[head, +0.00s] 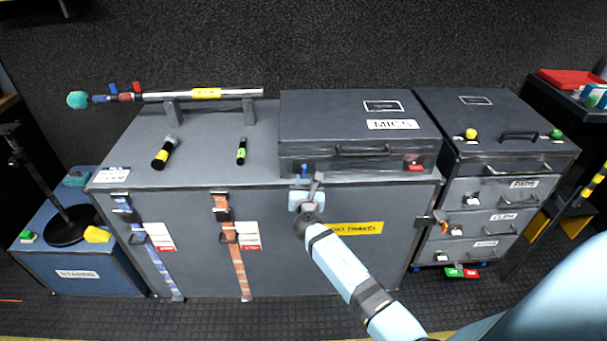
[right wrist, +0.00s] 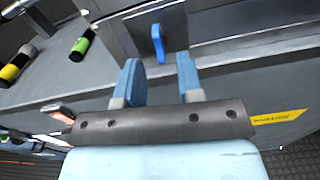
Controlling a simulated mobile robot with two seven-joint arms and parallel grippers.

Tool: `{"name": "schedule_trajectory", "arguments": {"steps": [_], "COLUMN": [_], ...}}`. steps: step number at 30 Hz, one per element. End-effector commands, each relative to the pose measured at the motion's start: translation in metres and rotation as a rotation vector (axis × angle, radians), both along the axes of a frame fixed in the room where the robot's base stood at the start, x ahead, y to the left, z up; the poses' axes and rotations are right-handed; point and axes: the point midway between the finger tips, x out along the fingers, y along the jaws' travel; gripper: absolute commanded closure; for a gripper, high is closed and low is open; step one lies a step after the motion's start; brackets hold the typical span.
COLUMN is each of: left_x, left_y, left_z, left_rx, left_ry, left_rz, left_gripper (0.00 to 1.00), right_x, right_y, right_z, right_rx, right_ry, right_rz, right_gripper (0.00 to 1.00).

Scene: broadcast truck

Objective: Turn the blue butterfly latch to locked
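The blue butterfly latch (right wrist: 157,44) shows in the right wrist view as a small blue tab on a grey plate on the case front. In the head view a bit of blue at the latch (head: 304,171) shows at the lower front edge of the MICS case (head: 310,104), just above my gripper. My right gripper (head: 306,184) is in front of the big trunk's top edge. In the right wrist view its two blue fingers (right wrist: 160,82) are spread apart, with nothing between them. The tab lies beyond the fingertips, roughly in line with the gap. My left gripper is not in view.
The big grey trunk (head: 300,255) carries the MICS case, a yellow-banded microphone (head: 165,152), a green-banded one (head: 241,151) and a pole on rests (head: 207,93). A drawer case (head: 497,125) stands right, a blue stands box (head: 75,273) left.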

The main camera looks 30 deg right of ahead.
Motion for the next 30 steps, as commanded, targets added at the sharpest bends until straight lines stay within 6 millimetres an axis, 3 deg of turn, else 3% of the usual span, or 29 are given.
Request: {"name": "schedule_trajectory", "arguments": {"steps": [3, 9, 20, 25, 30], "left_x": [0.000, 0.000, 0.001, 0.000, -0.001], "left_y": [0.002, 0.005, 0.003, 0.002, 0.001], "left_z": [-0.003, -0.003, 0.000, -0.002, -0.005], "left_rx": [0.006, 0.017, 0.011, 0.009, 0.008], "left_ry": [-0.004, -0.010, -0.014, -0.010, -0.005], "left_rz": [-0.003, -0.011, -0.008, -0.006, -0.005], "left_gripper": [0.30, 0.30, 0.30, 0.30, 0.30], "right_x": [0.020, 0.037, 0.041, 0.041, 0.041], "right_y": [-0.012, -0.023, -0.026, -0.025, -0.025], "right_z": [0.000, -0.001, 0.000, 0.000, -0.001], "right_rx": [0.000, 0.001, 0.001, 0.001, 0.004], "right_ry": [-0.001, 0.000, 0.000, 0.000, -0.001], "right_rz": [-0.001, 0.000, 0.000, 0.000, 0.000], "right_gripper": [0.66, 0.66, 0.66, 1.00, 1.00]}}
